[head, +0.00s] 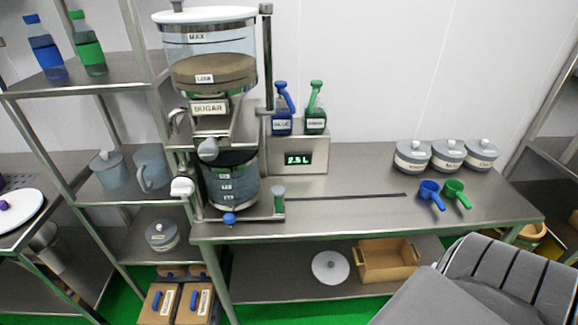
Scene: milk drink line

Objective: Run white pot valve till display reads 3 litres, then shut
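A clear pot with level marks (238,189) stands at the left end of the steel table, under the sugar hopper (212,68). A white knob-like part (182,187) sticks out at the pot's left; I cannot tell whether it is the white pot valve or whether it is open. A blue knob (229,219) sits low at the pot's front. The green display (298,158) on a steel box right of the pot seems to read 2.5 L. Neither of my grippers is in view.
Blue and green bottles (283,109) (315,108) stand on the display box. Lidded jars (446,155) and blue and green scoops (430,193) (456,193) are at the table's right. A thin dark rod (345,196) lies along the table. A grey part of mine fills the bottom right.

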